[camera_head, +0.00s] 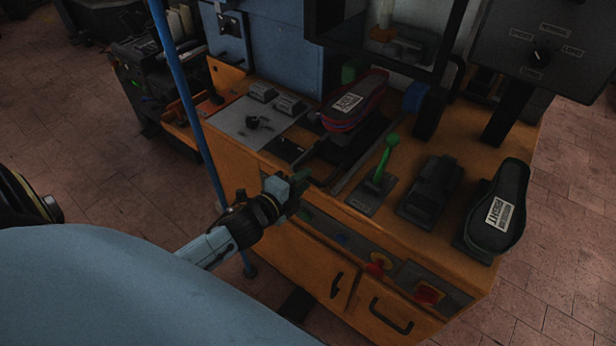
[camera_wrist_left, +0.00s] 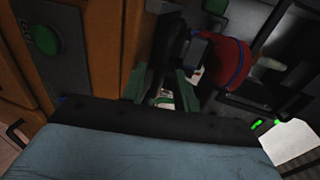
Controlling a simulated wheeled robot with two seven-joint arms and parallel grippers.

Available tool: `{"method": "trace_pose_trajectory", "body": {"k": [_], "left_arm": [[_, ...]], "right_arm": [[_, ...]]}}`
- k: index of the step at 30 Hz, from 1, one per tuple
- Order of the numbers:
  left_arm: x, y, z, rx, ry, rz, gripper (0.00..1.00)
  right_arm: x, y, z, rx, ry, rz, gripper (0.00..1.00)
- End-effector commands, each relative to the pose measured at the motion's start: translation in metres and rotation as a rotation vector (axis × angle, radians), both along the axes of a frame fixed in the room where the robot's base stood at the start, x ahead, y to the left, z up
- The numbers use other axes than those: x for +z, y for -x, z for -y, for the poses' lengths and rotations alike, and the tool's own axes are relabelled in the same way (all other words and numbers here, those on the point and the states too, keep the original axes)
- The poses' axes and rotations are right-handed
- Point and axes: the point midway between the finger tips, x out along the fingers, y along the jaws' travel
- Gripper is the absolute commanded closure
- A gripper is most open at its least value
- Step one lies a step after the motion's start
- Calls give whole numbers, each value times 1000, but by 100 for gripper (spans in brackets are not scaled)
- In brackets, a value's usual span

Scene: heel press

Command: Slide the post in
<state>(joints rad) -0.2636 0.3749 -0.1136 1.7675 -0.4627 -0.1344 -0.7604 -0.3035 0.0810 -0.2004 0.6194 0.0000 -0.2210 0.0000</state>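The shoe with a dark red side and a white label (camera_head: 347,103) sits toe-up-left on a dark support (camera_head: 350,145), which I take for the post, on the orange machine. Its red end also shows in the left wrist view (camera_wrist_left: 232,62). My left gripper (camera_head: 303,187) is at the machine's front edge, below and left of that support. In the left wrist view its two greenish fingers (camera_wrist_left: 163,88) stand apart with a gap between them. A dark upright part lies just beyond them; I cannot tell whether they touch it. My right gripper is out of view.
A green lever (camera_head: 386,158) stands right of the support. A black shoe (camera_head: 498,208) rests at the right end. Push buttons (camera_head: 380,263) line the front panel, and a green button (camera_wrist_left: 43,37) shows beside my wrist.

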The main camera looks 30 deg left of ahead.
Motion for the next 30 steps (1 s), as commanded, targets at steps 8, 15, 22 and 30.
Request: {"method": "trace_pose_trajectory", "body": {"k": [8, 15, 22, 30], "left_arm": [[-5, -24, 2, 0, 2, 0, 70], [-6, -26, 2, 0, 2, -1, 70], [-6, -26, 2, 0, 2, -1, 89], [-6, -26, 2, 0, 2, -1, 100]], "right_arm": [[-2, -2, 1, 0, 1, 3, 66], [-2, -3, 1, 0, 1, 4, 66], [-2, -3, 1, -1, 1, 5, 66], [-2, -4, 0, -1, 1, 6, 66]]}}
